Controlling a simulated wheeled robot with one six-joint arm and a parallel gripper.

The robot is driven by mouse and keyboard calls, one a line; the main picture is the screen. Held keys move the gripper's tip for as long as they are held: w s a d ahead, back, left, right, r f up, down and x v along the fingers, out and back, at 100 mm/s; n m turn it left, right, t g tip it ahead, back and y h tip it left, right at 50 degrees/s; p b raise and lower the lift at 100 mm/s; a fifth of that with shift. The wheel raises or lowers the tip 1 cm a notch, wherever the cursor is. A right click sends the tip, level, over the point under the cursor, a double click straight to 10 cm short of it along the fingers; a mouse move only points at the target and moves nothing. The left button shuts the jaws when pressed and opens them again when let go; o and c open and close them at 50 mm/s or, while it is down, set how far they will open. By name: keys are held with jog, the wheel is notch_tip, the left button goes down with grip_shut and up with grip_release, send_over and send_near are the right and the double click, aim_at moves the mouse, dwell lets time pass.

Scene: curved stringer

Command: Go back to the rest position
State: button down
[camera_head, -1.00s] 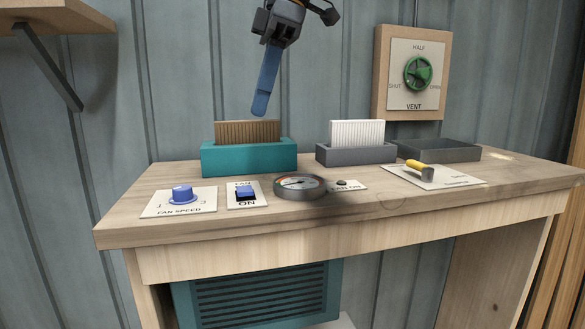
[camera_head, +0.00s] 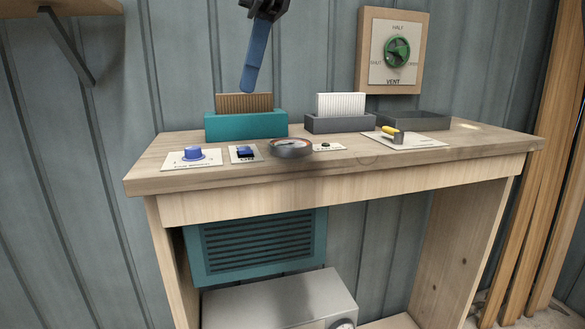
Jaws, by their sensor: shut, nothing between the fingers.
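My gripper (camera_head: 249,85) hangs at the top of the view, its blue fingers pointing down and shut with nothing between them. It is in the air, its tips overlapping the top of the brown pleated filter (camera_head: 232,102) in the picture. That filter stands in a teal holder (camera_head: 245,126) at the back left of the wooden bench (camera_head: 220,178). I cannot tell the exact gap between the fingertips and the filter. The upper part of the arm is cut off by the top edge.
On the bench are a blue fan-speed knob (camera_head: 193,154), a blue switch (camera_head: 244,151), a round gauge (camera_head: 290,148), a white filter (camera_head: 341,104) in a grey holder (camera_head: 340,124), a dark tray (camera_head: 413,120) and a yellow-handled lever (camera_head: 392,133). A vent dial (camera_head: 396,52) hangs behind. A shelf (camera_head: 60,8) juts out upper left.

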jog(key=w+d+f+m+t+h, duration=0.1)
jog(key=d+f+m, duration=0.55)
jog(key=f, duration=0.45)
jog(key=w+d+f+m+t+h, duration=0.15)
jog(key=d+f+m, duration=0.45)
jog(key=f, duration=0.6)
jog(key=s+d+f+m+b, duration=0.1)
jog(key=s+d+f+m, duration=0.3)
jog(key=f, duration=0.7)
jog(key=s+d+f+m+b, duration=0.2)
jog(key=s+d+f+m, duration=0.2)
jog(key=s+d+f, duration=0.5)
notch_tip(320, 180, down, 3)
jog(key=shift+d+h, duration=0.35)
jog(key=shift+d, duration=0.15)
jog(key=shift+m, duration=0.25)
